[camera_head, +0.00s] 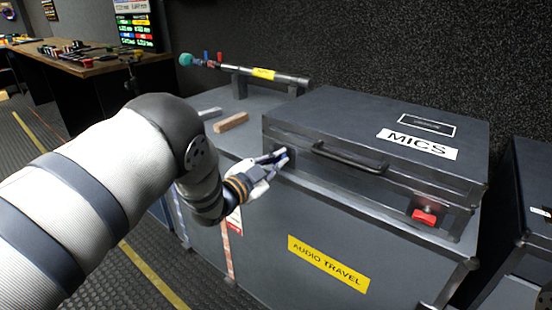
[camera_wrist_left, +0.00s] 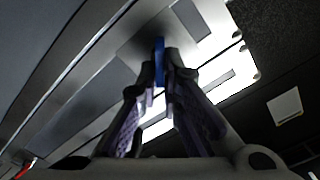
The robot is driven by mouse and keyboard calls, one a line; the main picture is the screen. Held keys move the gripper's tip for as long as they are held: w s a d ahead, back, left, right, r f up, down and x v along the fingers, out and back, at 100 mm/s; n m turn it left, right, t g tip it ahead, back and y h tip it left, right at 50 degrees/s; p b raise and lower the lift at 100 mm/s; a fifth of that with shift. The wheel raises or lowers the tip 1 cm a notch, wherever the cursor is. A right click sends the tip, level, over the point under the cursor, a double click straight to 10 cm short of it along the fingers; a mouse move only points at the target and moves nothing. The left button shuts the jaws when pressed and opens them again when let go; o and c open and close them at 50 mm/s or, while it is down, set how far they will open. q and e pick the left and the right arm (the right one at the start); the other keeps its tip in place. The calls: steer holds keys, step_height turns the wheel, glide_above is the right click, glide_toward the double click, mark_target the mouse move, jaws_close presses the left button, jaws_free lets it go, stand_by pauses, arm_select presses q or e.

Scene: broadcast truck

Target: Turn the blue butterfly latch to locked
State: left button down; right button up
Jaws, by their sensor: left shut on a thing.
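The blue butterfly latch (camera_wrist_left: 159,62) shows in the left wrist view as a narrow blue tab between my fingertips, on the metal edge of the dark case. My left gripper (camera_wrist_left: 158,85) is shut on it. In the head view my left gripper (camera_head: 279,160) is at the front left of the MICS case (camera_head: 335,120), and its fingers hide most of the latch. A red latch (camera_head: 424,217) sits at the right end of the case front. My right gripper is in neither view.
The MICS case, with a black handle (camera_head: 350,158), rests on a larger case labelled AUDIO TRAVEL (camera_head: 328,263). A wooden block (camera_head: 231,122) and a microphone tube (camera_head: 265,74) lie behind on the left. Another dark case (camera_head: 535,200) stands close at the right.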

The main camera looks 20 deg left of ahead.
arm_select(q)
steer(key=shift+d+f+m, duration=0.1)
steer(key=shift+d+m, duration=0.05)
steer(key=shift+m, duration=2.35)
steer(key=shift+d+f+m, duration=0.1)
steer(key=shift+m, duration=2.4)
steer(key=c, duration=1.8)
jaws_free()
steer(key=shift+o, duration=0.2)
steer(key=shift+f, duration=0.1)
steer(key=v, duration=1.2)
